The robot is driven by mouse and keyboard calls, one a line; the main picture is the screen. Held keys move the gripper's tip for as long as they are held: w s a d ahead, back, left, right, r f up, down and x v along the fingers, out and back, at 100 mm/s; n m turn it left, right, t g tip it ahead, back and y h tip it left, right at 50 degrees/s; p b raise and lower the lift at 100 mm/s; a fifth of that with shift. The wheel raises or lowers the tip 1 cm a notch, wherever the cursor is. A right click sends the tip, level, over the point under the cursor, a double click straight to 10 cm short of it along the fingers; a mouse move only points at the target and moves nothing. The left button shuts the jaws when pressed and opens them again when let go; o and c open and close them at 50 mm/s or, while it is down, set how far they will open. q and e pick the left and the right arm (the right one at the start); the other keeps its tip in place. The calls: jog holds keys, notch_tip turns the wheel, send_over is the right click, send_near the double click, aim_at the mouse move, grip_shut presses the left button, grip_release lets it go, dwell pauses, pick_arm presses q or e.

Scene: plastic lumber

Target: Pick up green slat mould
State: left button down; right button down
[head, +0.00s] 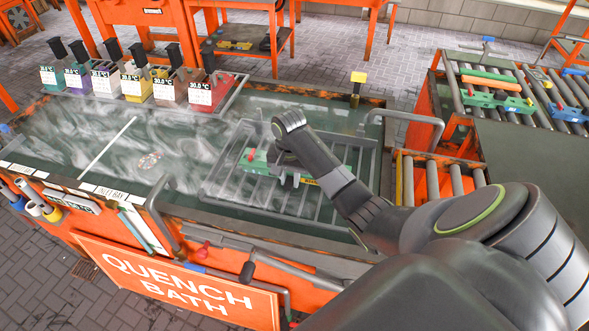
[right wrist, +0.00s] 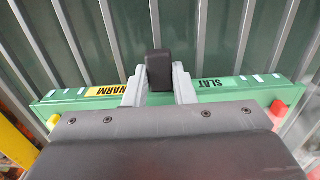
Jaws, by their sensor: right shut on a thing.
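The green slat mould (head: 256,161) is over the wire rack (head: 222,190) in the quench bath, partly hidden by my right arm. In the right wrist view the mould (right wrist: 255,90) runs across the picture, with a green "SLAT" label and a yellow label partly covered by a finger. A red piece is at its right end and a yellow one at its left. My right gripper (right wrist: 159,82) is shut on the mould, its two grey fingers either side of a black block. I cannot tell whether the mould touches the rack. My left gripper is not in view.
Several coloured containers with temperature tags (head: 140,87) line the bath's far edge. A bent pipe rail (head: 410,119) stands at the right rim. A roller conveyor (head: 510,85) with other moulds is at the right. Steam drifts over the bath's left part.

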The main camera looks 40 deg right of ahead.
jog(key=shift+w+r, duration=0.2)
jog(key=shift+r, duration=0.1)
notch_tip(320, 180, up, 4)
jog(key=shift+d+f, duration=0.1)
notch_tip(320, 180, up, 4)
jog(key=shift+r+p, duration=0.1)
jog(key=shift+p, duration=1.15)
jog(key=shift+r+p, duration=0.55)
